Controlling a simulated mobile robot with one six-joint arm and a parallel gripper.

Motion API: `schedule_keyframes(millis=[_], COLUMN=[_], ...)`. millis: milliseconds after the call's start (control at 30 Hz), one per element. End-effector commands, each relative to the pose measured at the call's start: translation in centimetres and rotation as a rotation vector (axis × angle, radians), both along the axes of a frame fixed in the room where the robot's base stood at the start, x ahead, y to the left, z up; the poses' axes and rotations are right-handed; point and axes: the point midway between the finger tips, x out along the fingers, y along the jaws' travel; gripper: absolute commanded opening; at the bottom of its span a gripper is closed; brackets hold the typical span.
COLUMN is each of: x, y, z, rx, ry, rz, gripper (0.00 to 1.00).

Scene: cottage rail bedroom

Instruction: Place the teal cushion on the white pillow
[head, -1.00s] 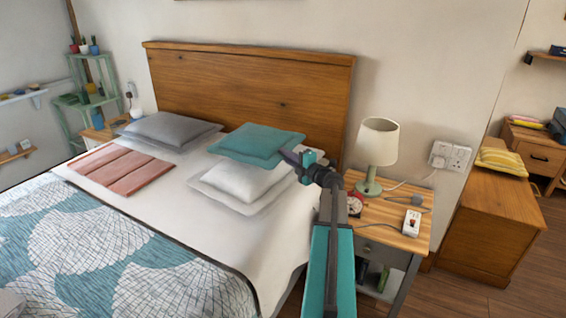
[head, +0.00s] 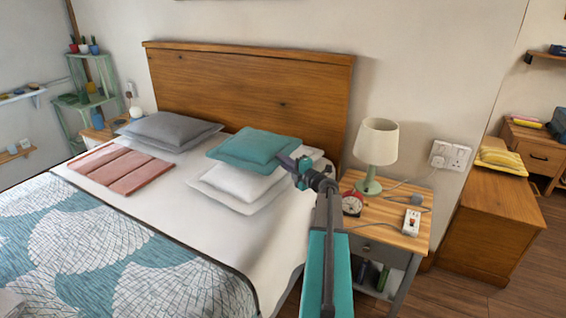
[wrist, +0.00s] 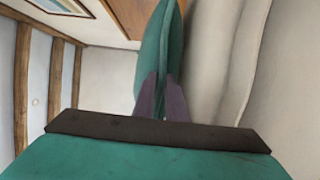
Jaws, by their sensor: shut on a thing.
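The teal cushion (head: 256,148) is above the white pillow (head: 238,184) on the right side of the bed, overlapping its back part in the head view. Whether it touches the pillow I cannot tell. My gripper (head: 288,163) is shut on the cushion's right edge. In the wrist view the cushion (wrist: 160,45) shows edge-on between the fingers of my gripper (wrist: 162,88). The white pillow's front and left parts show in the head view; its middle is partly hidden by the cushion.
A grey pillow (head: 168,128) and a folded pink cloth (head: 118,172) lie on the bed's left side. The wooden headboard (head: 245,95) rises behind. A nightstand (head: 398,235) with a lamp (head: 376,143) and red clock (head: 352,203) stands close right of my arm.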

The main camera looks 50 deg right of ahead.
Motion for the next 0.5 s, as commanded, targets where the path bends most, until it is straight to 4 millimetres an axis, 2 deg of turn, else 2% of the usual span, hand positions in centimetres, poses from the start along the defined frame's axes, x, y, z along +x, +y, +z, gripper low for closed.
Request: schedule_keyframes(millis=[167, 200, 300, 500], x=[0.00, -0.01, -0.01, -0.02], y=[0.04, 0.04, 0.04, 0.03], z=[-0.22, -0.31, -0.31, -0.24], rx=[-0.001, -0.002, -0.001, -0.002], ry=[0.004, 0.005, 0.006, 0.004], rz=[0.001, 0.000, 0.000, 0.000], gripper=[0.00, 0.13, 0.30, 0.30])
